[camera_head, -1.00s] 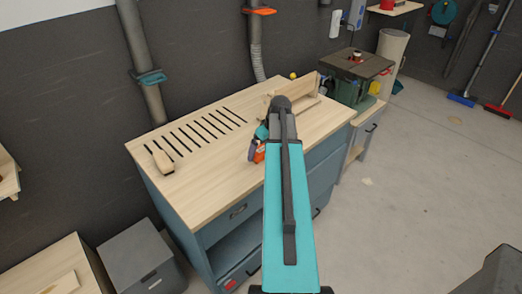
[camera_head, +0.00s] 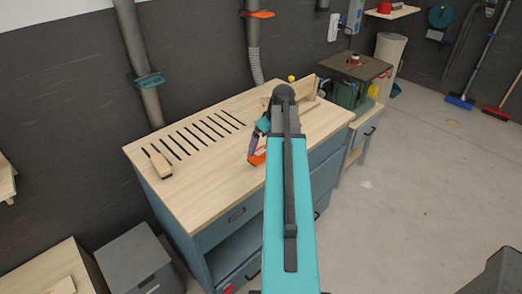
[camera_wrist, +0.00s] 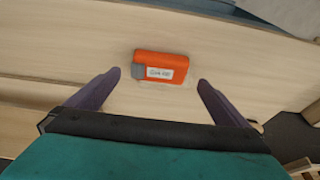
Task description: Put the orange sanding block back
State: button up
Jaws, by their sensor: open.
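The orange sanding block (camera_head: 257,157) lies on the light wood top of the workbench (camera_head: 205,195), near its front edge. In the wrist view the block (camera_wrist: 172,66) has a grey end on its left and a white label. My gripper (camera_head: 254,146) is over the bench, close to the block, partly hidden by my arm in the head view. In the wrist view my gripper (camera_wrist: 158,82) is open and empty, with one dark finger on each side of the block and a gap to both. The block sits slightly beyond the fingertips.
Black slots (camera_head: 205,132) run across the bench's back left. A small wooden piece (camera_head: 158,164) lies at its left end. A wooden board (camera_head: 301,92) stands at the back right, beside a green machine (camera_head: 352,85). Ducts rise along the wall. The bench's middle is clear.

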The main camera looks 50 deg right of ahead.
jog(key=b+v, duration=0.1)
jog(key=v, duration=0.5)
jog(key=shift+r, duration=0.35)
jog(key=shift+s, duration=0.1)
dwell(0.4)
